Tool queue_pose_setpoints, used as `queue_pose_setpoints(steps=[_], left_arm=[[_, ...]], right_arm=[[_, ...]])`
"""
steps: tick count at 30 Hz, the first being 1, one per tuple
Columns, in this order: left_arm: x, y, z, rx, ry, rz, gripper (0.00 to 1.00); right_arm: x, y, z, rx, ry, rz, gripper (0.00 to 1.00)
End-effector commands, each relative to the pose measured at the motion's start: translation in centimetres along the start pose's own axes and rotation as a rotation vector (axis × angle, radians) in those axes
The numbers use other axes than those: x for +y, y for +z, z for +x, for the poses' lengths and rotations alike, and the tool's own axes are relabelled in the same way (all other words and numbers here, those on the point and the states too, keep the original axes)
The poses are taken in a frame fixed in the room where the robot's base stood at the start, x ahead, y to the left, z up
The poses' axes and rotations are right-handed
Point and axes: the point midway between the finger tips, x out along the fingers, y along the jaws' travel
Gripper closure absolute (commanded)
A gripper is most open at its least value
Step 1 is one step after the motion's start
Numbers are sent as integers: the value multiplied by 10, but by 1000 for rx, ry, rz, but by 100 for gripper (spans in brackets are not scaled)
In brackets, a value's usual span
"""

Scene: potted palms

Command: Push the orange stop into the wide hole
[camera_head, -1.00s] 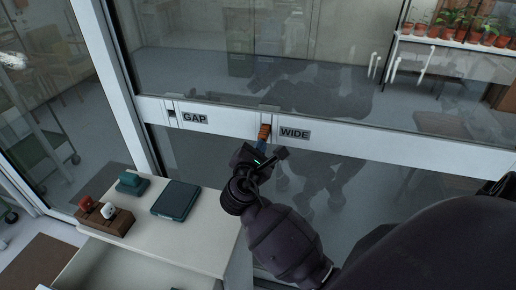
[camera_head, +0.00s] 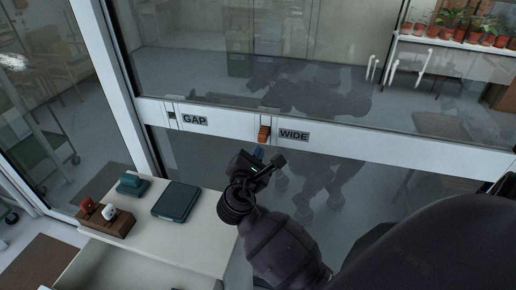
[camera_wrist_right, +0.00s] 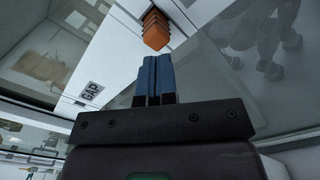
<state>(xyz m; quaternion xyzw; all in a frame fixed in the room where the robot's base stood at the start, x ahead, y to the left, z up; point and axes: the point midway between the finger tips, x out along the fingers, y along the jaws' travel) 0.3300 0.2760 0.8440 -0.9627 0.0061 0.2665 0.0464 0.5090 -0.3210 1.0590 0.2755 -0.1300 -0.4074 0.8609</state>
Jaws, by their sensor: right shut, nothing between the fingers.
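The orange stop (camera_head: 264,134) sticks out of the white crossbar of the glass wall, just left of the WIDE label (camera_head: 294,135). How deep it sits in the hole cannot be told. In the right wrist view the ribbed orange stop (camera_wrist_right: 156,30) is beyond my fingertips, with a gap between. My right gripper (camera_head: 259,153) is shut and empty, just below and in front of the stop; its blue fingers (camera_wrist_right: 155,60) lie together. The other hole (camera_head: 172,115) is at the left, beside the GAP label (camera_head: 195,120). My left gripper is out of view.
A white cabinet (camera_head: 185,238) with an open drawer stands at lower left. On it are a dark teal box (camera_head: 176,201), a teal stamp-like object (camera_head: 132,184) and a brown holder (camera_head: 108,221). Potted plants (camera_head: 460,25) stand on a shelf behind the glass.

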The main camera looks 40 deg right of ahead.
Motion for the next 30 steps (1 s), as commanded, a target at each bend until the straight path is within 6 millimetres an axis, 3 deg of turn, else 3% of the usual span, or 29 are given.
queue_pose_setpoints(steps=[8,21,30], left_arm=[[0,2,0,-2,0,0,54],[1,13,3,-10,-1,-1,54],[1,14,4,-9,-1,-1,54]], right_arm=[[-1,-1,-12,2,-1,1,100],[-1,-1,-87,2,-2,1,100],[0,0,-110,1,0,0,100]])
